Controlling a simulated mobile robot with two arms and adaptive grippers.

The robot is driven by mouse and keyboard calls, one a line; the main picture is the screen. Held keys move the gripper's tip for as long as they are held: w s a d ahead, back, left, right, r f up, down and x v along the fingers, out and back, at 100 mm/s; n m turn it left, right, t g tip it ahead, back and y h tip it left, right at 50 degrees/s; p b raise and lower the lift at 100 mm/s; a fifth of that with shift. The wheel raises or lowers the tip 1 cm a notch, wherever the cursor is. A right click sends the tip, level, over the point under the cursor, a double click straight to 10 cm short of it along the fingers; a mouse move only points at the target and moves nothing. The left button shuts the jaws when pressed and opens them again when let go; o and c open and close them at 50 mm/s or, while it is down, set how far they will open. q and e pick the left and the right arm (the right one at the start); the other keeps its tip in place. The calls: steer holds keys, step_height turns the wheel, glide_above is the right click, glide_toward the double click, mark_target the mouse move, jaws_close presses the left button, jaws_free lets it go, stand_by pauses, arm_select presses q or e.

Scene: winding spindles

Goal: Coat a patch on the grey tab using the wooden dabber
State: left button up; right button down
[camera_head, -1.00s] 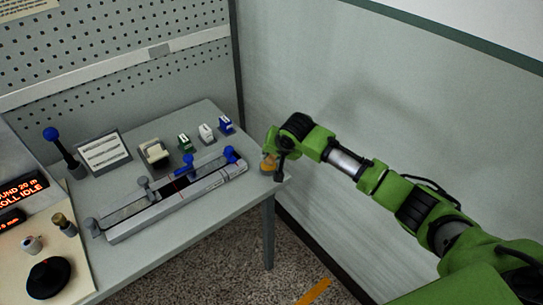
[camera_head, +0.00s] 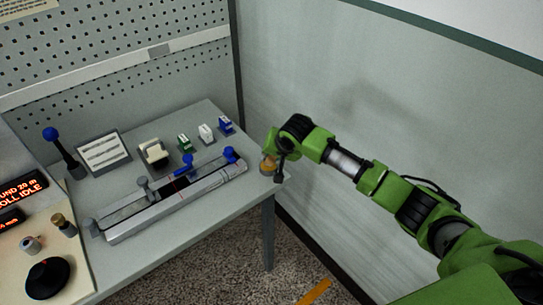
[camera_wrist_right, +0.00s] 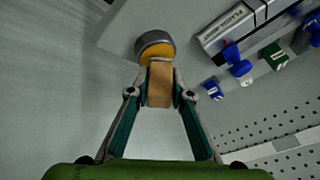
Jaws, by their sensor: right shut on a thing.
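The wooden dabber (camera_wrist_right: 160,86) is a tan block between the fingertips of my right gripper (camera_wrist_right: 160,78), which is shut on it. In the right wrist view its far end is at a round grey pot (camera_wrist_right: 152,38) with an orange-yellow inside; I cannot tell whether it touches. In the head view my right gripper (camera_head: 277,168) points down at the table's right corner, over the pot, which is mostly hidden. A grey upright piece (camera_head: 144,184) stands on the long grey fixture (camera_head: 175,202); I cannot tell whether it is the grey tab. My left gripper is not in view.
Blue levers (camera_head: 186,168) stand on the fixture. Behind it are green (camera_head: 185,143), white (camera_head: 206,133) and blue (camera_head: 226,125) clips, a beige block (camera_head: 154,153) and a slotted tray (camera_head: 103,152). A wall stands close right of the table. The front strip is clear.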

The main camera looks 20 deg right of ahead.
steer(key=shift+f, duration=0.45)
stand_by(0.7)
step_height(320, 180, up, 7)
steer(key=p, duration=0.7)
steer(key=shift+r+p, duration=0.1)
steer(key=shift+p, duration=0.25)
steer(key=shift+s, duration=0.1)
stand_by(0.5)
